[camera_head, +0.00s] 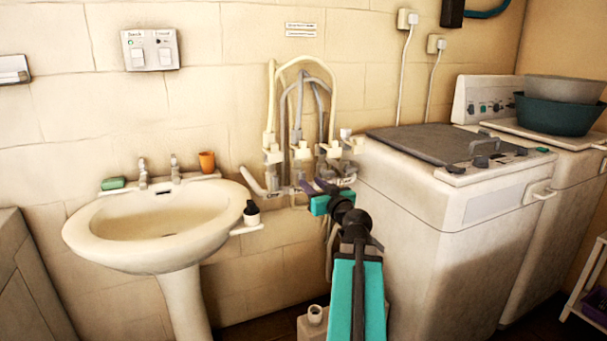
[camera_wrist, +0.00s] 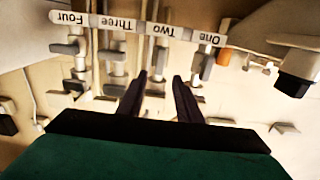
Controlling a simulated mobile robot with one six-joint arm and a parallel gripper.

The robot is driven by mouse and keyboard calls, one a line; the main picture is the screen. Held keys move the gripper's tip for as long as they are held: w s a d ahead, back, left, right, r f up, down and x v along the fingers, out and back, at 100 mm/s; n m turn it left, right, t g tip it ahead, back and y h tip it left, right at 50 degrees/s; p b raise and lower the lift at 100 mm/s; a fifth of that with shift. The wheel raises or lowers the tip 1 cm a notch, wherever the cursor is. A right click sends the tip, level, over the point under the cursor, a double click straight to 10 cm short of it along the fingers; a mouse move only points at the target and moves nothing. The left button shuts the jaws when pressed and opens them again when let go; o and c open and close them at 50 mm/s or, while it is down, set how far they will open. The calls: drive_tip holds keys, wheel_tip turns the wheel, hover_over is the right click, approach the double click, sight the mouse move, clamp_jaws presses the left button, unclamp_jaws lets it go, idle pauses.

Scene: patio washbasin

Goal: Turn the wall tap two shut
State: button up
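The row of wall taps (camera_head: 301,152) is on the tiled wall between the basin and the washing machine, with pale hoses rising from it. In the wrist view a label strip names the taps upside down, with Four at left and One at right. The Two label (camera_wrist: 160,30) is just above the gap between my fingers. Tap two's body (camera_wrist: 158,58) shows below that label, and its handle position is hard to make out. My gripper (camera_wrist: 159,78) is open, its two dark fingers apart below tap two. In the head view my gripper (camera_head: 313,187) is at the taps' lower edge; contact is unclear.
Taps three (camera_wrist: 113,55) and one (camera_wrist: 204,62) flank tap two closely. The basin (camera_head: 160,222) is at left, with a dark bottle (camera_head: 251,213) on a small shelf. The washing machine (camera_head: 455,195) stands close at right. A pale jug (camera_head: 315,318) is below.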

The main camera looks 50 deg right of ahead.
sight(303, 177)
drive_tip(key=shift+w+d+p, duration=0.2)
drive_tip(key=shift+w+p, duration=0.25)
drive_tip(key=shift+p, duration=0.65)
drive_tip(key=shift+x, duration=2.7)
clamp_jaws()
drive_tip(key=shift+a+f, duration=0.15)
